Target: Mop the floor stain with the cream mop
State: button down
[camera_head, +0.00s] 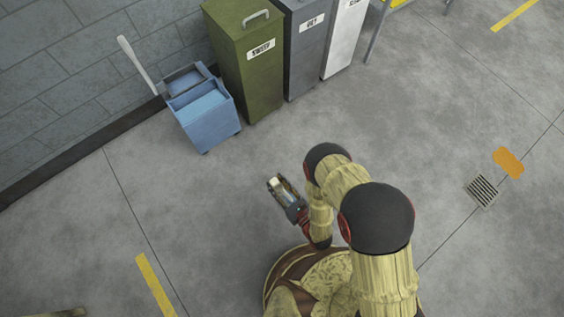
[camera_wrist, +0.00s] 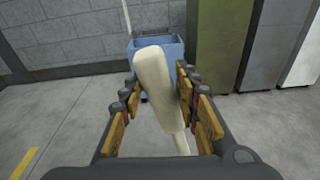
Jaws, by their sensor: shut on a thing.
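A cream, rounded bar, apparently part of the cream mop (camera_wrist: 154,78), sits between the fingers of my gripper (camera_wrist: 157,80) in the wrist view. Its thick end points away and its thinner part runs down between the finger pads. In the head view my gripper (camera_head: 283,190) is held out left of my arm, above bare floor. The mop is hard to make out there and its full length is not visible. An orange floor stain (camera_head: 508,162) lies at the right of the head view, well away from my gripper.
A blue mop bucket (camera_head: 207,120) with a pale upright handle (camera_head: 137,63) stands by the wall. Beside it are a green bin (camera_head: 247,75), a grey bin (camera_head: 304,55) and a white bin (camera_head: 345,35). A floor drain (camera_head: 482,191) lies near the stain. The floor between is clear.

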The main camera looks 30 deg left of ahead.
jog(key=shift+s+a+f, duration=0.15)
jog(key=shift+s+f, duration=0.05)
jog(key=shift+s, duration=0.8)
jog(key=shift+r, duration=0.1)
